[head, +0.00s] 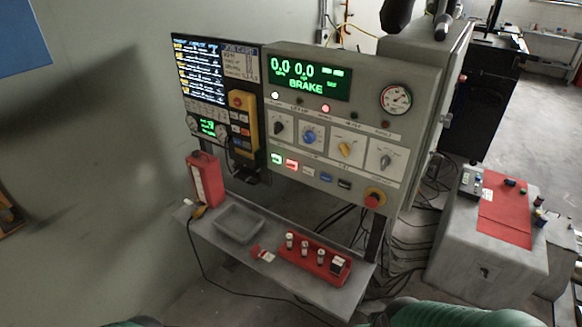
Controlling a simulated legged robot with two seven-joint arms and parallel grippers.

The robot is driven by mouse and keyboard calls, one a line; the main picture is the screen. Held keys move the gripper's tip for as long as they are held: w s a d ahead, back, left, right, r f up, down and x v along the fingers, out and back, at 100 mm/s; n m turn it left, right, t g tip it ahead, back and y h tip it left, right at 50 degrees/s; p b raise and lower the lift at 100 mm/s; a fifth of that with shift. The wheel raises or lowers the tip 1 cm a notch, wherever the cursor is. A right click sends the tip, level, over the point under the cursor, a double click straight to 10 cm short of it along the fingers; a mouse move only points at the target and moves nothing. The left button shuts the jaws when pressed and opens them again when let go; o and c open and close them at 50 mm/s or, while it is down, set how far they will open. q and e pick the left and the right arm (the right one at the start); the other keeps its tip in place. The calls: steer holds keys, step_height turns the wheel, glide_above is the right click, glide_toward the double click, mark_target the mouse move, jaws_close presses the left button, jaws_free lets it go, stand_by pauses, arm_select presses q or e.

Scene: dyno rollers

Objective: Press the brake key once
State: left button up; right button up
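A grey control panel (336,120) stands tilted in front of me. Its green-lit display (307,77) reads two 0.0 values with the word BRAKE below. A row of small keys runs along the lower panel: a green key (277,159), a red key (291,165), a white key (308,171), a blue key (326,177) and a black key (344,184). Their labels are too small to read, so I cannot tell which is the brake key. Neither of my grippers shows in the head view.
A red emergency button (375,198) sits at the panel's lower right, below several knobs. A yellow pendant (245,125) hangs left of it. The shelf (222,254) below holds a grey tray (240,222) and a red block (316,262). Cables hang behind.

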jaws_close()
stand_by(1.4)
